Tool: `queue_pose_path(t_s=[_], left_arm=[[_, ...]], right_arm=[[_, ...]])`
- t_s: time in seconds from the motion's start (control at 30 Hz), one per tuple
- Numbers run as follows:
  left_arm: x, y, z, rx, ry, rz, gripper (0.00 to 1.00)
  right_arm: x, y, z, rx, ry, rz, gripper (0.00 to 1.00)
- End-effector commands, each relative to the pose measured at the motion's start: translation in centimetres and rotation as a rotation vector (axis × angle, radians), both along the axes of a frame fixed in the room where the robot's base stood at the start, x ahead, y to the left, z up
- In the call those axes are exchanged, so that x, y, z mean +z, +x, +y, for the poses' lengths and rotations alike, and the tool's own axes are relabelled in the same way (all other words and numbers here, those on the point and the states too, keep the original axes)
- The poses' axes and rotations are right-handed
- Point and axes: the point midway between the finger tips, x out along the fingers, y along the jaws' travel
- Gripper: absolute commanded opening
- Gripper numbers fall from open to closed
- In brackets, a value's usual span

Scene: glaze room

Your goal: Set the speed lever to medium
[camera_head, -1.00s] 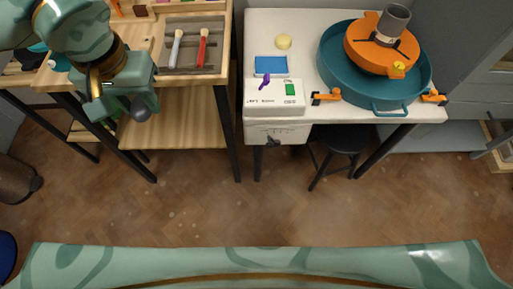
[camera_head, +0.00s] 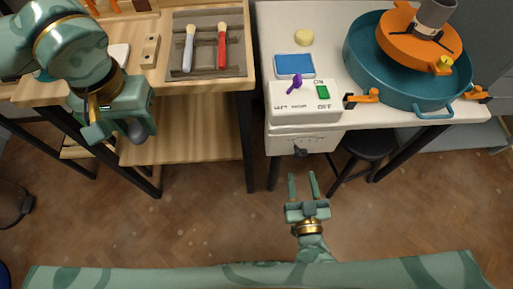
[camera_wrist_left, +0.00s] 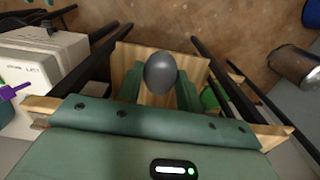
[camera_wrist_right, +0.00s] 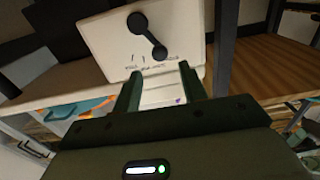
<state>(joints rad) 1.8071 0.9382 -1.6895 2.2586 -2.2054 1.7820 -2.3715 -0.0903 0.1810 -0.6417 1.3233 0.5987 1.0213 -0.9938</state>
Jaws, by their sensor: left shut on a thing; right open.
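The dark speed lever (camera_head: 301,152) sits on the front face of the white control box (camera_head: 304,119), below the table top. In the right wrist view the lever (camera_wrist_right: 148,38) lies slanted near small printed marks; I cannot read its setting. My right gripper (camera_head: 303,184) is open and empty, in front of and below the lever, apart from it. In the right wrist view the lever shows beyond the fingers (camera_wrist_right: 160,88). My left gripper (camera_head: 128,128) is shut on a dark grey rounded thing (camera_wrist_left: 160,73), at the wooden bench's front edge.
On the box top are a purple lever (camera_head: 294,84) and a green ON/OFF switch (camera_head: 322,92). A blue pad (camera_head: 294,65), a yellow sponge (camera_head: 304,37) and a teal basin (camera_head: 362,62) stand on the white table. A black stool (camera_head: 369,145) is beneath. The floor before the box is clear.

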Motion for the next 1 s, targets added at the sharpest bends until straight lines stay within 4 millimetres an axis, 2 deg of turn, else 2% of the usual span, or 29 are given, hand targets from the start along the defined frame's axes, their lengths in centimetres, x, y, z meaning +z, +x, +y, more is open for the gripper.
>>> queue_pose_path(t_s=[0.1, 0.3, 0.5, 0.73, 0.77, 0.9, 1.0], left_arm=[[-1.4, 0.2, 0.0, 0.0, 0.0, 0.012, 0.18], [-2.7, 0.3, 0.0, 0.0, 0.0, 0.023, 0.18], [-3.1, 0.3, 0.0, 0.0, 0.0, 0.027, 0.18], [-3.0, 0.3, 0.0, 0.0, 0.0, 0.026, 0.18], [-3.0, 0.3, 0.0, 0.0, 0.0, 0.026, 0.18], [-3.0, 0.3, 0.0, 0.0, 0.0, 0.026, 0.18], [-3.0, 0.3, 0.0, 0.0, 0.0, 0.026, 0.18]], right_arm=[[-0.3, 2.8, 0.1, 0.001, 0.0, -0.001, 0.42], [-0.3, 6.4, 0.2, 0.001, 0.0, 0.001, 0.42], [-0.1, 7.8, 0.3, 0.001, 0.001, 0.001, 0.42], [0.0, 7.9, 0.3, 0.001, 0.0, 0.001, 0.42], [0.0, 7.9, 0.3, 0.001, 0.0, 0.001, 0.4], [-0.1, 7.9, 0.3, 0.001, 0.0, 0.001, 0.01], [-0.1, 7.9, 0.3, 0.001, 0.0, 0.002, 0.0]])
